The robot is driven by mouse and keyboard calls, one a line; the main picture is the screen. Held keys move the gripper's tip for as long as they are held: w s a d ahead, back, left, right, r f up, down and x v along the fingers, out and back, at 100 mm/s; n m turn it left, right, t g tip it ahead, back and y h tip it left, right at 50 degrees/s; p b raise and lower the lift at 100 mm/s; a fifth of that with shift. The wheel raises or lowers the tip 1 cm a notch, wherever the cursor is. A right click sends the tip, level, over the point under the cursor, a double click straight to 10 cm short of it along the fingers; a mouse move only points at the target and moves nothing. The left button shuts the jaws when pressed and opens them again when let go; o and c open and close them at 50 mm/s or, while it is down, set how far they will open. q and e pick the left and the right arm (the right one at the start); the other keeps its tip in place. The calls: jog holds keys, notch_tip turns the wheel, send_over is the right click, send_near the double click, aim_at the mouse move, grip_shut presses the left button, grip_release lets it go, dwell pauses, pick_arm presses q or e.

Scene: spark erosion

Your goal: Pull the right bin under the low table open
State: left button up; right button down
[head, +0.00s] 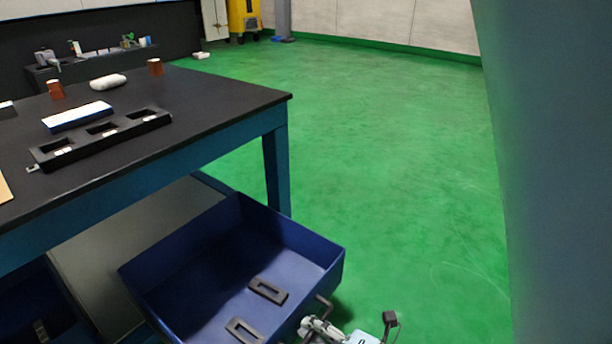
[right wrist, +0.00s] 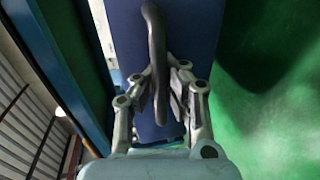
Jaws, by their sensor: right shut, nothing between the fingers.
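The right bin (head: 328,258) is a dark blue open-topped box. It stands well out from under the low table (head: 215,105) and holds two dark slotted pieces (head: 267,291). Its handle (head: 325,303) is a dark bar on the front face; the handle also shows in the right wrist view (right wrist: 154,30) against the blue front (right wrist: 195,35). My right gripper (head: 310,328) is at the handle, partly cut off by the lower edge of the head view. My left gripper is out of view.
Another dark blue bin (head: 25,305) is under the table at the left. A black tray (head: 125,127), a white-and-blue block (head: 78,116) and brown cups (head: 155,67) stand on the tabletop. The green floor (head: 400,170) right of the bin is clear.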

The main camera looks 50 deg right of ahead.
dwell(0.3)
jog(key=c, duration=1.3)
grip_release()
jog(key=shift+c, duration=0.2)
jog(key=shift+s+r, duration=0.1)
jog(key=shift+r, duration=0.5)
jog(key=o, duration=0.8)
notch_tip(320, 180, up, 6)
jog(key=shift+f, duration=0.25)
notch_tip(320, 180, up, 3)
jog(key=shift+f, duration=0.2)
jog(key=c, duration=0.5)
jog(key=shift+r, duration=0.3)
jog(key=c, duration=0.3)
jog(key=shift+r, duration=0.15)
